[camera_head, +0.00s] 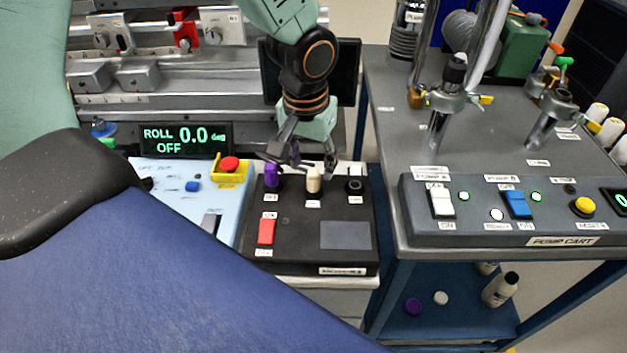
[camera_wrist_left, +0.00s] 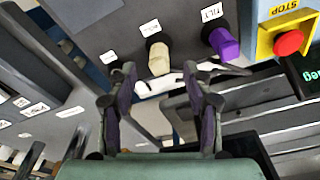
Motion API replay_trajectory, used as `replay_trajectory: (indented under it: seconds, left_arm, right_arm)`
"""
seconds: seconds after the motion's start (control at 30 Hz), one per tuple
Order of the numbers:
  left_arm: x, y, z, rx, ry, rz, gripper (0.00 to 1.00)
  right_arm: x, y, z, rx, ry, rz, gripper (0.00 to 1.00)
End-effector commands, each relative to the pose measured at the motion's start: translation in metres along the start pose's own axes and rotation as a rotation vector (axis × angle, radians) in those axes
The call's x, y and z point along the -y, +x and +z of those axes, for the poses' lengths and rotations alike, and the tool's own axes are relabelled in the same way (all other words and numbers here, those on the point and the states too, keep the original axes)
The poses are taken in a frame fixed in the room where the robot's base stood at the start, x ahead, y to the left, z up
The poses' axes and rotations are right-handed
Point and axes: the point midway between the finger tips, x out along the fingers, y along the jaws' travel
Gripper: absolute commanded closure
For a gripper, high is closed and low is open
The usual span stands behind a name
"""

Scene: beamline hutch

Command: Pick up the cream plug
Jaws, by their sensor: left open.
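The cream plug (camera_head: 313,180) stands upright on the black control box (camera_head: 290,215), between a purple plug (camera_head: 271,176) and a black round socket or knob (camera_head: 354,186). My left gripper (camera_head: 318,162) hangs above and behind the row of plugs, with its fingers apart and nothing between them. In the left wrist view the cream plug (camera_wrist_left: 159,59) lies just beyond the gap between the open fingers (camera_wrist_left: 160,92), apart from them. The purple plug (camera_wrist_left: 224,44) is to its right, by a TILT label. My right gripper is not seen.
A red switch (camera_head: 266,232) sits on the box's front left. A pale blue panel with a red button (camera_head: 229,164) in a yellow guard adjoins on the left. The pump cart (camera_head: 500,228) stands to the right. A dark screen (camera_head: 345,75) is behind my gripper.

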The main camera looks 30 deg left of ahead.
Motion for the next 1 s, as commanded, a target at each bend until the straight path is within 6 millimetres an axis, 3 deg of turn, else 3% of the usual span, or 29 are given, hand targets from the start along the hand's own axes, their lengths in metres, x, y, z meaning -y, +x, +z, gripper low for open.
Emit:
replay_trajectory:
  seconds: [0.2,0.53,1.0]
  left_arm:
    - [-0.003,0.032,0.002,0.003,-0.001,0.001,0.49]
    - [-0.002,0.036,-0.001,0.001,-0.002,0.002,0.5]
    - [-0.002,0.036,-0.001,0.001,-0.001,0.001,0.9]
  right_arm:
    - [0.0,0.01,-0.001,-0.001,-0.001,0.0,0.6]
    - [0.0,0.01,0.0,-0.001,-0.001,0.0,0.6]
    - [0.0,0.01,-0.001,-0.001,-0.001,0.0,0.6]
